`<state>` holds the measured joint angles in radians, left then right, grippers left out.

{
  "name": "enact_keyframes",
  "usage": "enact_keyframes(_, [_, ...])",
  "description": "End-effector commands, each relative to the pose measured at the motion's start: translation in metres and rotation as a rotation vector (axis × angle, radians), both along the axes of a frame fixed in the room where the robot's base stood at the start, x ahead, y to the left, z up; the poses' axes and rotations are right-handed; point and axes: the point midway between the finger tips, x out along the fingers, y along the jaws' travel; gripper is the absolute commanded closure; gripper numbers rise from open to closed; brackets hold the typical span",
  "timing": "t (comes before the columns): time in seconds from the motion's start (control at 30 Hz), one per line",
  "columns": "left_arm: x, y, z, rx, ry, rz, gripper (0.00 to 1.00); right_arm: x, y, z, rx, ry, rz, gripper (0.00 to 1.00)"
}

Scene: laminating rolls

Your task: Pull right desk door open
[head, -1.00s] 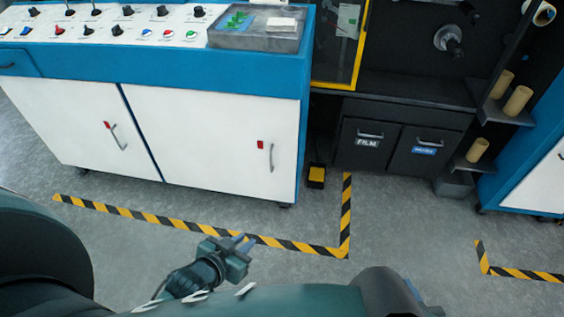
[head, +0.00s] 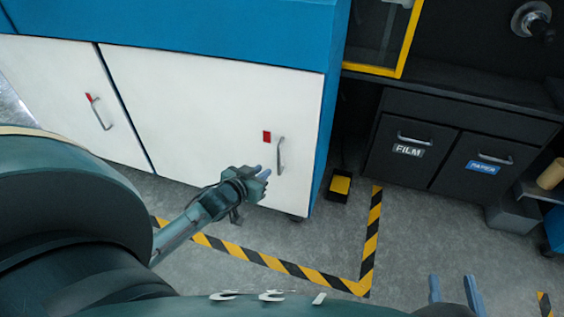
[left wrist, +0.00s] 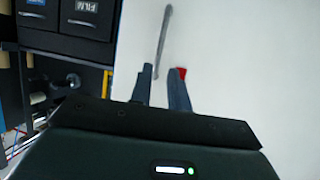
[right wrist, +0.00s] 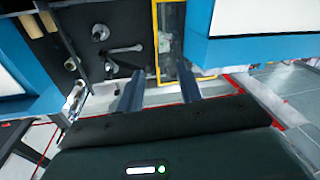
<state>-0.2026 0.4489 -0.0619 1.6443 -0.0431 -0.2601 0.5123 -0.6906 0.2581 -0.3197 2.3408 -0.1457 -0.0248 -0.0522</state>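The right desk door (head: 205,105) is white and shut, under the blue desk top. Its grey bar handle (head: 281,156) stands near the door's right edge, beside a small red tag (head: 267,137). My left gripper (head: 265,172) is open and empty, just left of the handle's lower end. In the left wrist view, the handle (left wrist: 163,45) lies ahead of the left fingers (left wrist: 160,74), roughly in line with the gap between them; I cannot tell any contact. My right gripper (head: 453,291) is open and empty over the floor at the bottom; its fingers also show in the right wrist view (right wrist: 160,88).
The left desk door (head: 65,95) is shut. Right of the desk are a yellow pedal (head: 340,185) on the floor and a dark cabinet with FILM (head: 408,150) and blue-labelled (head: 482,167) fronts. Striped tape (head: 370,240) marks the floor, which is clear before the door.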

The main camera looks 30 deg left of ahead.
Motion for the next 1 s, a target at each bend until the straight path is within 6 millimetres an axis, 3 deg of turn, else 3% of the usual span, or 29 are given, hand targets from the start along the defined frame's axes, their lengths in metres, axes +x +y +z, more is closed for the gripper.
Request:
enact_keyframes(0.3, [0.064, 0.003, -0.029, 0.002, -0.003, 0.000, 0.82, -0.002, 0.010, -0.005, 0.041, -0.131, 0.050, 0.64])
enact_keyframes(0.5, [0.091, 0.004, -0.040, 0.001, -0.001, 0.000, 0.82, -0.001, 0.012, -0.003, 0.084, -0.133, 0.058, 0.64])
enact_keyframes(0.97, [0.101, 0.004, -0.042, 0.002, 0.001, -0.001, 0.82, 0.000, 0.013, -0.001, 0.102, -0.127, 0.063, 0.64])
enact_keyframes(1.0, [0.101, 0.004, -0.042, 0.002, 0.001, -0.001, 0.85, 0.000, 0.013, -0.002, 0.102, -0.127, 0.063, 0.64])
